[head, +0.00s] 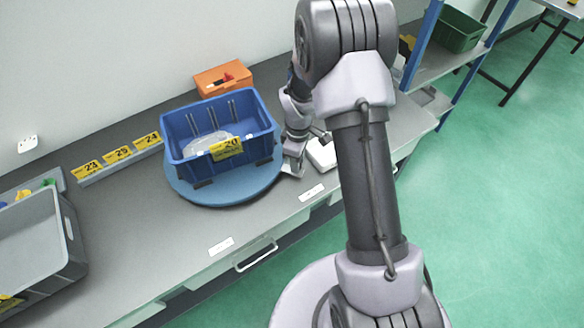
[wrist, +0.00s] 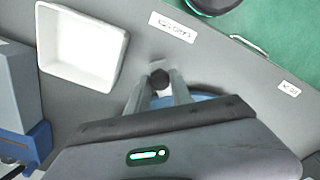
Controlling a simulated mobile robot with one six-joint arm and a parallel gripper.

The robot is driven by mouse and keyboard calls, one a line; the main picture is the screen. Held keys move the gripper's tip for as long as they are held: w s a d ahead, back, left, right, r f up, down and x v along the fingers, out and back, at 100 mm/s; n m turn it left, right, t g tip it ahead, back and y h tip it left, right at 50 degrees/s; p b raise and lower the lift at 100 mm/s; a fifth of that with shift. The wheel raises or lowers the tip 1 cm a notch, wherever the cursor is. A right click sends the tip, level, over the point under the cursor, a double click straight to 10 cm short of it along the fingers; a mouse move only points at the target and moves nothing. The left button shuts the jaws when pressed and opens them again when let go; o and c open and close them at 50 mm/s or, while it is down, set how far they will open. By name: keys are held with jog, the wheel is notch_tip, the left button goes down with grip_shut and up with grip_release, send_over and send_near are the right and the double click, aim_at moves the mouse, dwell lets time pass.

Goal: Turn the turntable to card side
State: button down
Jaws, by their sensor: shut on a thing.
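The turntable (head: 225,190) is a round blue disc on the grey bench, with a blue crate (head: 176,150) standing on it. The crate bears a yellow card (head: 227,149) marked 20 on the wall facing the bench's front edge. My gripper (head: 293,166) is low at the turntable's right rim. In the wrist view my gripper (wrist: 159,88) has its fingers shut on a dark round knob (wrist: 159,79). A little of the blue disc (wrist: 190,99) shows behind the fingers; my gripper body hides most of it.
White labels (head: 312,192) (head: 221,246) lie along the bench front; their text is too small to read surely. A white tray (wrist: 80,45) is close beside my gripper. An orange bin (head: 222,78) stands behind the crate, and a grey crate (head: 75,240) at left.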

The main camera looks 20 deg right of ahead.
jog(key=shift+w+d+n+p, duration=0.25)
jog(key=shift+w+d+n, duration=0.3)
jog(key=shift+w, duration=0.3)
jog(key=shift+w+d+n+p, duration=0.2)
jog(key=shift+w+d+n, duration=0.25)
jog(key=shift+w+d, duration=0.3)
jog(key=shift+w+r, duration=0.1)
jog(key=shift+w, duration=0.15)
jog(key=c, duration=1.1)
grip_release()
jog(key=shift+w, duration=0.1)
jog(key=shift+c, duration=0.2)
notch_tip(320, 180, up, 17)
jog(key=p, duration=0.3)
jog(key=shift+r, duration=0.2)
jog(key=shift+a, duration=0.1)
